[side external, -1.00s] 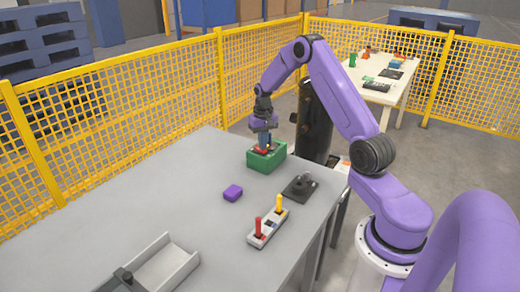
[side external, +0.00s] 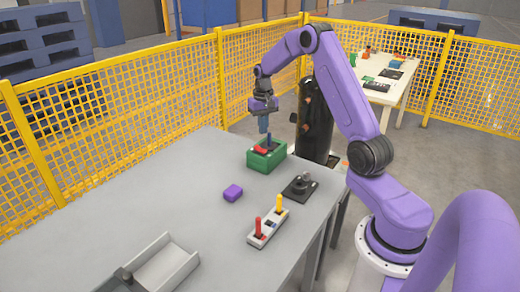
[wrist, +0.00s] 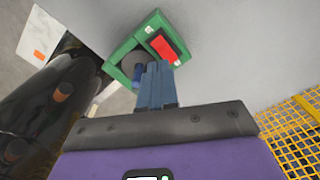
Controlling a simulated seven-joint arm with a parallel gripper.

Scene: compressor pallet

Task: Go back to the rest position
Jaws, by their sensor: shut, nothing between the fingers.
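My gripper (side external: 264,125) is shut and empty, pointing down in the air above the green box (side external: 266,160) at the back right of the grey table. The green box has a red part and an upright dark blue peg (side external: 269,141) on top. In the wrist view my closed fingers (wrist: 158,70) show in front of the green box (wrist: 122,48). The red part (wrist: 163,45) is just beyond the fingertips. The blue peg (wrist: 137,72) shows beside them, partly hidden.
A grey tray (side external: 165,265) is at the front. A black cylinder (side external: 315,120) stands behind. Yellow mesh fencing (side external: 130,110) encloses the area.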

